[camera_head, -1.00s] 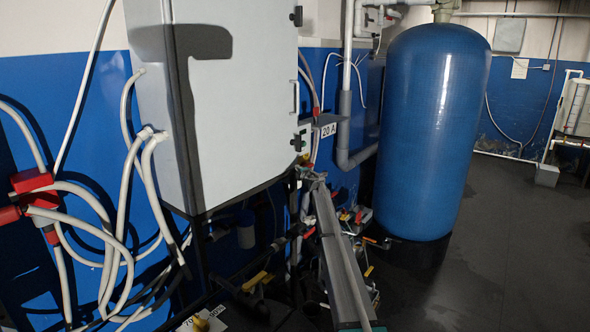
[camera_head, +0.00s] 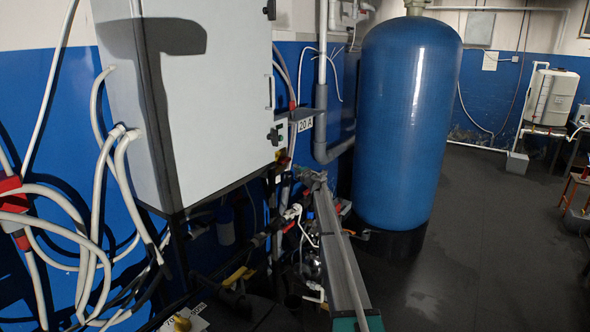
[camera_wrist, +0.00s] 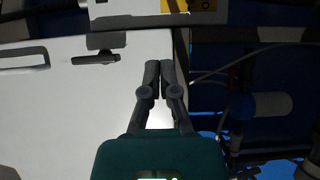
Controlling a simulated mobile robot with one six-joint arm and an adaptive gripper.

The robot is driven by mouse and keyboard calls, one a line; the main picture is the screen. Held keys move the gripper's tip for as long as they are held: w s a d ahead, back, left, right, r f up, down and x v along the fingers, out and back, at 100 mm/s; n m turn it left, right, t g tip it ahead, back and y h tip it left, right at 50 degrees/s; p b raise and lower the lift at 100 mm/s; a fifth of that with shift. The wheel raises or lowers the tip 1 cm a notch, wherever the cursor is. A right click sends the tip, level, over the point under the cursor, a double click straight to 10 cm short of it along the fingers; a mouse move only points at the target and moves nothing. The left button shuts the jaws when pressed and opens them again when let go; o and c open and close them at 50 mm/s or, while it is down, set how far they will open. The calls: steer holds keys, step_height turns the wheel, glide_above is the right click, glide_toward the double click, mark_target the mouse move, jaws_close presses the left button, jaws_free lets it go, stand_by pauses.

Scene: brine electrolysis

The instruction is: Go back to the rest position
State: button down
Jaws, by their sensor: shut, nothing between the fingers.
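My gripper (camera_wrist: 160,68) shows in the wrist view with its two dark fingers together and nothing between them. Behind the fingers is the pale door of a cabinet with a dark latch (camera_wrist: 97,58). I cannot tell how far the fingertips are from the door. In the head view my grey arm reaches from the bottom middle toward the lower right of the white cabinet (camera_head: 210,100).
A large blue tank (camera_head: 405,120) stands right of the cabinet. White cables (camera_head: 95,230) hang at the left. Pipes and valves crowd the wall below the cabinet. Dark floor (camera_head: 480,240) is open at the right, with a white container (camera_head: 550,97) far back.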

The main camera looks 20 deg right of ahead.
stand_by(0.3)
steer(key=s+a+f+m+g+h, duration=0.25)
steer(key=s+m, duration=0.35)
steer(key=s, duration=0.4)
steer(key=s+a+f+m+g+h, duration=0.25)
steer(key=s+m+h, duration=0.2)
steer(key=s, duration=0.45)
steer(key=s+a+f+m+g+h, duration=0.1)
steer(key=s+f+m+g+h, duration=0.25)
steer(key=s+m, duration=0.45)
steer(key=s+a+f+g+y, duration=0.2)
steer(key=s+a, duration=0.4)
steer(key=s, duration=0.6)
steer(key=s+a+f+g+y, duration=0.3)
steer(key=s+a, duration=0.3)
steer(key=s, duration=0.6)
steer(key=s+a+f+m+g+y, duration=0.1)
steer(key=s+a+f+g, duration=0.3)
steer(key=s, duration=0.7)
steer(key=shift+s+a+f+y, duration=0.2)
steer(key=shift+a+f+y, duration=0.1)
steer(key=shift+a+y, duration=0.2)
steer(key=shift+s+a+f+y, duration=0.25)
steer(key=shift+a+y, duration=0.1)
steer(key=shift+a, duration=0.25)
steer(key=shift+w, duration=0.1)
steer(key=c, duration=1.3)
jaws_free()
steer(key=shift+c, duration=0.2)
